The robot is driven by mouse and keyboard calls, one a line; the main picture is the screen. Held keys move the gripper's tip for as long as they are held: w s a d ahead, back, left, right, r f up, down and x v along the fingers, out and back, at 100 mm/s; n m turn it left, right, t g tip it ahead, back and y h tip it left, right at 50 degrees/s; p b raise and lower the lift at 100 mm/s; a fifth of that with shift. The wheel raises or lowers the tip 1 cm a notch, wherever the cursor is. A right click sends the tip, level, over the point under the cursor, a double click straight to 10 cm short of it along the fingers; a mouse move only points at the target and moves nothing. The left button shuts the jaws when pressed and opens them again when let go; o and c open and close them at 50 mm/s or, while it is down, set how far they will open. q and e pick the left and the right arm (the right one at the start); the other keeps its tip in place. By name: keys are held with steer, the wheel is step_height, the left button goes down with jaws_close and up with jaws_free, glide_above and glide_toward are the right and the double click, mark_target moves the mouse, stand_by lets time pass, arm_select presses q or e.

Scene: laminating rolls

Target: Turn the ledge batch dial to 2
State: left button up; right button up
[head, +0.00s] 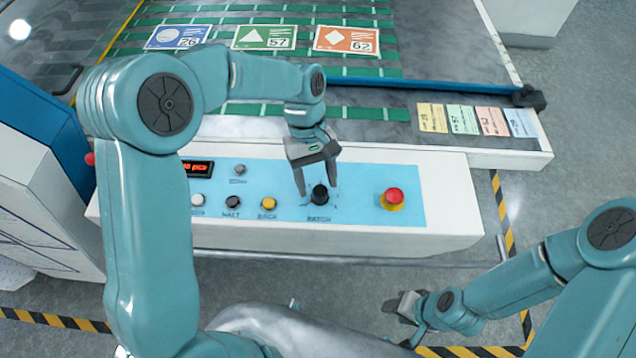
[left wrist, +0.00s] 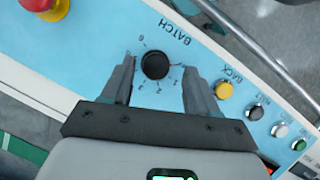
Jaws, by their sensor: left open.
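The batch dial is a black round knob (head: 319,194) on the blue panel of the ledge, above the word BATCH in the head view. In the left wrist view the knob (left wrist: 155,65) appears inside a ring of small printed numbers, with the label upside down. A small red mark shows at its right side; I cannot read the setting surely. My left gripper (head: 318,186) is open over the dial, its fingers on either side of the knob with gaps visible in the wrist view. My right gripper (head: 405,308) is low at the right, away from the panel; its jaw state is unclear.
A red emergency button (head: 393,197) stands right of the dial. Left of it are a yellow BACK button (head: 268,203), other small buttons and a red-lit display (head: 197,168).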

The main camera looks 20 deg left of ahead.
arm_select(q)
steer(key=shift+w+d+f, duration=0.1)
steer(key=shift+d+f, duration=0.1)
steer(key=shift+f, duration=0.3)
steer(key=shift+w+d+f, duration=0.1)
steer(key=shift+d+f, duration=0.05)
steer(key=shift+f, duration=0.35)
steer(key=shift+s+f, duration=0.1)
steer(key=shift+s, duration=0.05)
steer(key=shift+s+a, duration=0.1)
steer(key=shift+s, duration=0.15)
steer(key=shift+w, duration=0.25)
steer(key=c, duration=1)
steer(key=shift+s, duration=0.1)
steer(key=shift+m, duration=0.3)
